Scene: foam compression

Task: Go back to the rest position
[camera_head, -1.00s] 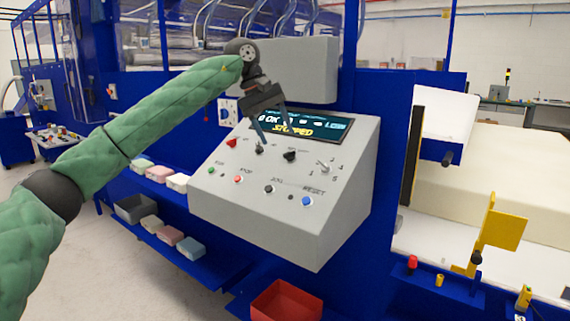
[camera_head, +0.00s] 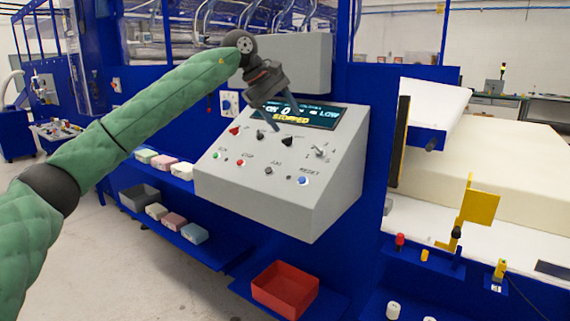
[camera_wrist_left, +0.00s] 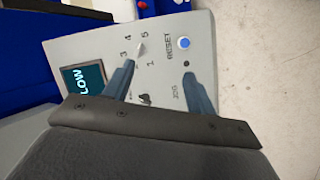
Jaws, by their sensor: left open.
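My left gripper (camera_head: 284,118) is open and empty in front of the upper part of the grey control panel (camera_head: 270,203). In the left wrist view the two fingers (camera_wrist_left: 165,85) are spread apart over the panel face. The blue RESET button (camera_wrist_left: 184,42) and the numbered selector knob (camera_wrist_left: 141,48) show beyond them. No object is between the fingers. I cannot tell from these views whether a fingertip touches the panel. My right gripper is not in view.
A red bin (camera_head: 284,290) stands below the panel. Shelves at left hold foam blocks (camera_head: 173,220) and a grey bin (camera_head: 139,197). A large cream foam block (camera_head: 510,160) lies at right behind a yellow bracket (camera_head: 480,207). Floor at lower left is clear.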

